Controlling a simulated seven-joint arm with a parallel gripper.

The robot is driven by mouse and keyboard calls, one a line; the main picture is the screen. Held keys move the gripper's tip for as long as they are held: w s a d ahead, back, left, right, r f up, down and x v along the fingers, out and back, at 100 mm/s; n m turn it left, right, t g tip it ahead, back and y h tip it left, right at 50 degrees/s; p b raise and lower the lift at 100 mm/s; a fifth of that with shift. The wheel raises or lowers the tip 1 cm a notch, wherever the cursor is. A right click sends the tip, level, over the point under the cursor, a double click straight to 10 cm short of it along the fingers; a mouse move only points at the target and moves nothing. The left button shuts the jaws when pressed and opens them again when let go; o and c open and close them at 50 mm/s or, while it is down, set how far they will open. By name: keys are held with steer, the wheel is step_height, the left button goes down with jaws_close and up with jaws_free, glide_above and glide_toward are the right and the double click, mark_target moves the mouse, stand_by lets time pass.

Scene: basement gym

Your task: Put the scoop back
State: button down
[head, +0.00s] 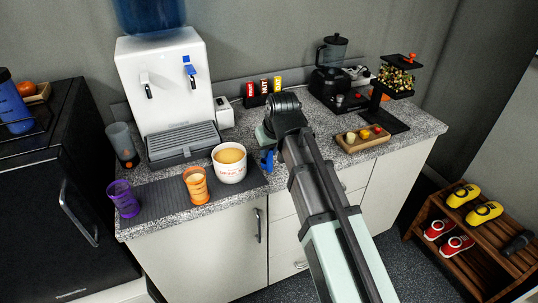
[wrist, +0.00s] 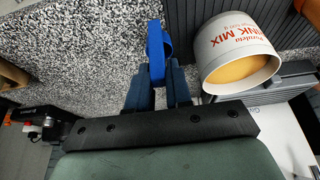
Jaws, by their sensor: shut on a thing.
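My gripper (wrist: 160,86) is shut on a bright blue scoop (wrist: 155,45), which stands out between the two fingertips in the wrist view. In the head view the scoop (head: 267,160) shows as a small blue piece beside the gripper, partly hidden by my arm. A white tub (head: 230,163) of drink mix stands open on the counter to the left of the scoop, filled with tan powder. In the wrist view the tub (wrist: 235,45) is right of the scoop, with a gap between them. The scoop is outside the tub.
An orange shaker cup (head: 196,185) and a purple cup (head: 124,199) stand left of the tub on a dark mat (head: 160,201). A water dispenser (head: 166,85) rises behind. A wooden tray (head: 361,143) and a blender (head: 330,70) stand to the right.

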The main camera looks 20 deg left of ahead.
steer(key=shift+f, duration=1.1)
steer(key=c, duration=1)
jaws_free()
steer(key=shift+f, duration=0.1)
steer(key=shift+c, duration=0.2)
steer(key=v, duration=1.2)
